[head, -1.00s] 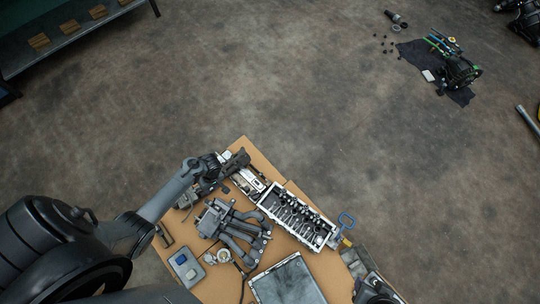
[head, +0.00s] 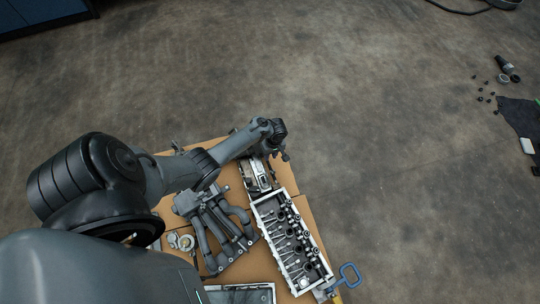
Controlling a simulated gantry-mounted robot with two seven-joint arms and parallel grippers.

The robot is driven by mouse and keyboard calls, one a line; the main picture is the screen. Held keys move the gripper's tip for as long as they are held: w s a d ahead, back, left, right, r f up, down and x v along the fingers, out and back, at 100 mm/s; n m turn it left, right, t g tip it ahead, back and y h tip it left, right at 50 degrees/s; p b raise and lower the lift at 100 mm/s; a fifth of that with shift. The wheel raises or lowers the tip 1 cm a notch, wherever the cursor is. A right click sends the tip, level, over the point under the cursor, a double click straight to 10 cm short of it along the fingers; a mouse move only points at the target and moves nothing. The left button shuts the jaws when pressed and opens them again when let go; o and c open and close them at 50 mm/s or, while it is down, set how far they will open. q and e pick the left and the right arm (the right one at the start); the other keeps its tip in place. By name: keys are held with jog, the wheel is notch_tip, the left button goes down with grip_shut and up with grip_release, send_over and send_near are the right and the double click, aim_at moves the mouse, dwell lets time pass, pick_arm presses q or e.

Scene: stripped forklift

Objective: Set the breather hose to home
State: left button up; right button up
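I cannot make out the breather hose for certain among the parts. My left arm reaches from the left across the cardboard-covered table (head: 308,215). My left gripper (head: 285,155) is at the table's far corner, just above a long silver part (head: 257,176). It is small and dark, and its fingers are partly hidden by my own wrist. I cannot tell whether it is open or holds anything. My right gripper is not in view.
A grey manifold (head: 218,222) and a long white-edged engine part (head: 290,242) fill the table's middle. A blue handle (head: 350,275) sticks out at the front right. A flat metal tray (head: 240,293) is at the bottom. Open floor lies beyond the table.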

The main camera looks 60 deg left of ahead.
aim_at(270, 167)
pick_arm(q)
jog(key=f+b, duration=0.2)
jog(key=f, duration=0.1)
jog(key=f+b, duration=0.5)
jog(key=f, duration=0.1)
jog(key=shift+w+d+f+b, duration=0.1)
jog(key=shift+d+f+b, duration=0.1)
jog(key=shift+d+b, duration=0.15)
jog(key=shift+s+a+f+b, duration=0.15)
jog(key=shift+s+f+b, duration=0.05)
jog(key=shift+f+b, duration=0.5)
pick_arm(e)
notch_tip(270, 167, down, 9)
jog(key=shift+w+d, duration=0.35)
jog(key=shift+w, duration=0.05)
pick_arm(q)
jog(key=shift+c, duration=0.3)
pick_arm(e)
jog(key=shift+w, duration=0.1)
pick_arm(q)
grip_shut()
